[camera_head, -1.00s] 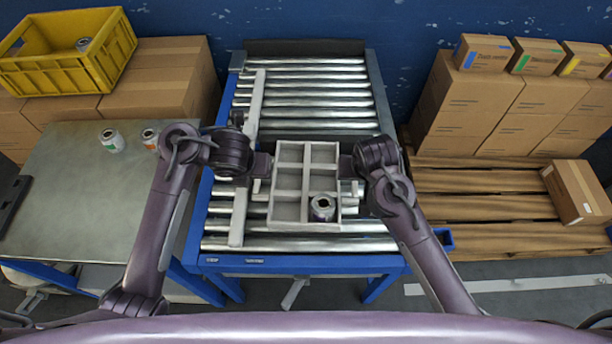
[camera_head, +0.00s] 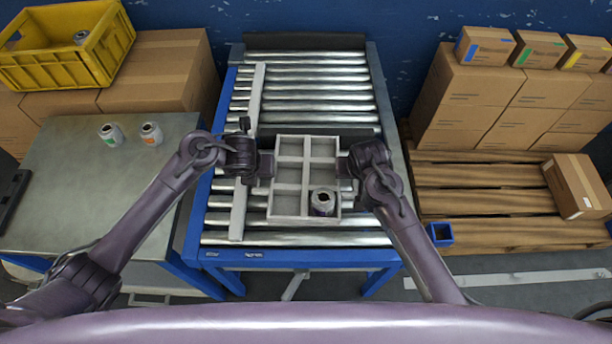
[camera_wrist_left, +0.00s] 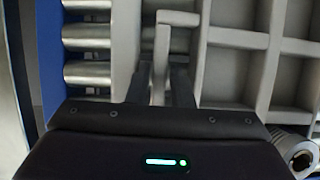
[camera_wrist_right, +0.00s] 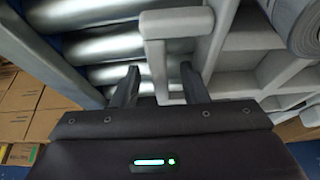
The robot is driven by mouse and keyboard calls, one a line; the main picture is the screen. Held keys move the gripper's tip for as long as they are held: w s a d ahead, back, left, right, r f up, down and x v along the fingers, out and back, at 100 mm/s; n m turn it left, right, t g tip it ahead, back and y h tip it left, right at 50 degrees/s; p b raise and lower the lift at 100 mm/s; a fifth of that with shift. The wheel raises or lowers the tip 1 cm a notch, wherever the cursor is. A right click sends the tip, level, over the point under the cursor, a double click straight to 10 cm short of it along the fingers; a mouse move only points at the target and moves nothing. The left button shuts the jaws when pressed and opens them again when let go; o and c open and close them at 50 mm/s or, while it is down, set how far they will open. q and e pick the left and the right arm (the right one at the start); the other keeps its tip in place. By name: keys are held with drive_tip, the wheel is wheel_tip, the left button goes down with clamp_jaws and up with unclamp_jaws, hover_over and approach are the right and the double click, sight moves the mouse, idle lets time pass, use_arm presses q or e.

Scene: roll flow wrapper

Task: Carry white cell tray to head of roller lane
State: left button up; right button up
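The white cell tray (camera_head: 290,172), a grey-white frame with several compartments and side handles, lies on the front part of the roller lane (camera_head: 305,95). A dark-cored metal can (camera_head: 323,202) stands in its front right compartment. My left gripper (camera_head: 265,165) is at the tray's left side. In the left wrist view its fingers (camera_wrist_left: 160,80) sit close on both sides of the handle and look shut on it. My right gripper (camera_head: 346,166) is at the right side. In the right wrist view its open fingers (camera_wrist_right: 160,80) straddle the other handle with gaps. Finger contact is hidden in the head view.
A pale guide bar (camera_head: 240,200) runs along the lane's left side, close to my left gripper. The far rollers are clear. A side table (camera_head: 85,195) with two cans is at the left. A pallet (camera_head: 470,185) with cartons is at the right.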

use_arm(q)
drive_tip(key=shift+w+f, duration=0.15)
drive_tip(key=shift+f, duration=0.15)
use_arm(e)
drive_tip(key=shift+w+f, duration=0.15)
drive_tip(key=shift+f, duration=0.1)
use_arm(q)
clamp_jaws()
use_arm(e)
drive_tip(key=c, duration=0.5)
clamp_jaws()
use_arm(q)
drive_tip(key=shift+r, duration=0.1)
